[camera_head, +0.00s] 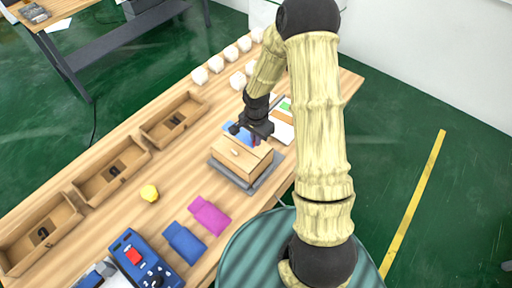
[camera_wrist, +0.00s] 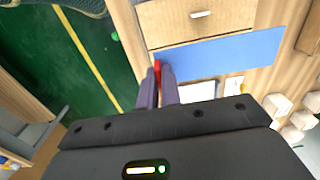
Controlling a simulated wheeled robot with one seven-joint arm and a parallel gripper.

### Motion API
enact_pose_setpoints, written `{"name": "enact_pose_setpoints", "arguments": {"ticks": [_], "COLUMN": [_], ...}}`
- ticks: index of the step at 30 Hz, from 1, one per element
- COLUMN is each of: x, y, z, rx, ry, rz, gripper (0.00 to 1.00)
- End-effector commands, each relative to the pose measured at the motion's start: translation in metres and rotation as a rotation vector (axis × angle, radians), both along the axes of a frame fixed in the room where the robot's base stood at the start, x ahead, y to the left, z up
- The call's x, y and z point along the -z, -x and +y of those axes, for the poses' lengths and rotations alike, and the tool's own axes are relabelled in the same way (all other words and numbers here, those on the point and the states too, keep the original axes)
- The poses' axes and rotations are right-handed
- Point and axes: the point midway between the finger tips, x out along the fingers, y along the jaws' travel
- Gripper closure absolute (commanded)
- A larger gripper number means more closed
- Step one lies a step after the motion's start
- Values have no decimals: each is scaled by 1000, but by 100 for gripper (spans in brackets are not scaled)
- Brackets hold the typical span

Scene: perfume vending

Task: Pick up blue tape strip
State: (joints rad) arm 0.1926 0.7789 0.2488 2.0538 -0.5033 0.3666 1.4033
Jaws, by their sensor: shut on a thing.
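The blue tape strip (camera_wrist: 220,56) is a long flat blue band beside the cardboard box (camera_wrist: 200,20) in the wrist view. In the head view part of the strip (camera_head: 238,131) shows behind the box, partly hidden by my gripper (camera_head: 255,139). In the wrist view my gripper (camera_wrist: 159,76) has its fingers close together at the strip's left end. A small red piece (camera_wrist: 157,66) shows between the fingertips; I cannot tell whether it belongs to the strip. The fingers are shut on the strip's end, though the exact contact is hard to see.
The box (camera_head: 240,157) stands on a grey mat (camera_head: 233,181) near the table's edge. Several white blocks (camera_head: 215,64) line the back. Wooden trays (camera_head: 110,172), a yellow object (camera_head: 149,193), magenta (camera_head: 210,215) and blue pouches (camera_head: 184,242), and a control box (camera_head: 143,262) lie left.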

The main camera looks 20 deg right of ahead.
Motion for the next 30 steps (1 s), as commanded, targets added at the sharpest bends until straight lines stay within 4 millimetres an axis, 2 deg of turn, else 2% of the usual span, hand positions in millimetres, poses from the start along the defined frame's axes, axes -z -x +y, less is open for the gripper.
{"name": "enact_pose_setpoints", "arguments": {"ticks": [6,30], "x": [-17,-24], "y": [0,0], "z": [0,0], "rx": [0,0], "ry": [-1,0], "rz": [-1,0], "gripper": [100,100]}}
